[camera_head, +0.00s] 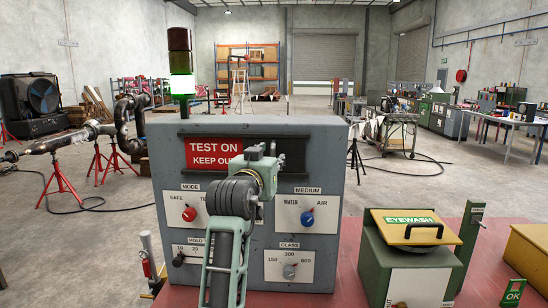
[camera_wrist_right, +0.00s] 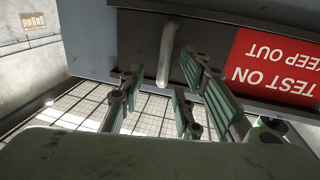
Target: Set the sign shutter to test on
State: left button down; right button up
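The grey control box (camera_head: 330,190) has a long slot near its top. The red TEST ON / KEEP OUT sign (camera_head: 205,152) shows in the slot's left part; it also shows, upside down, in the right wrist view (camera_wrist_right: 275,62). The dark shutter (camera_wrist_right: 205,58) covers the other part and bears a pale upright handle (camera_wrist_right: 167,55). My left gripper is not in view.
Below the slot are the red MODE knob (camera_head: 189,214), blue MEDIUM knob (camera_head: 307,218) and CLASS knob (camera_head: 289,271). A lamp tower (camera_head: 181,70) with green lit stands on top. An eyewash box (camera_head: 410,250) stands to the right on the red bench (camera_head: 350,262).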

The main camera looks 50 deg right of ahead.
jog(key=shift+v, duration=1.5)
